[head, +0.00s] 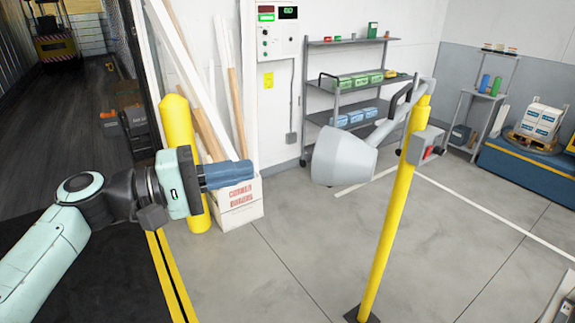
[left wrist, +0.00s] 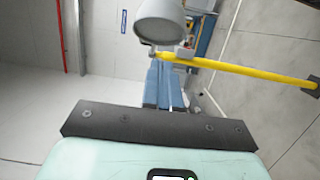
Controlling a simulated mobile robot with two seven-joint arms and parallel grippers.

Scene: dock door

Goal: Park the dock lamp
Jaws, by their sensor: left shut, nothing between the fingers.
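The dock lamp has a grey, bucket-shaped head (head: 343,156) on a jointed grey arm (head: 385,127). The arm is mounted near the top of a yellow post (head: 390,225), with a grey box bearing a red part (head: 424,146) beside it. The lamp head points left and down, towards my left gripper. My left gripper (head: 246,173) is shut and empty, left of the lamp head and apart from it. In the left wrist view the blue fingers (left wrist: 164,80) are together, with the lamp head (left wrist: 160,22) beyond them. My right gripper is not in view.
A yellow bollard (head: 178,125) and a white carton (head: 238,200) with long boards stand behind my left gripper. A shelf cart (head: 345,95) stands at the back wall. A blue platform (head: 525,170) with boxes is at right. Concrete floor around the post is clear.

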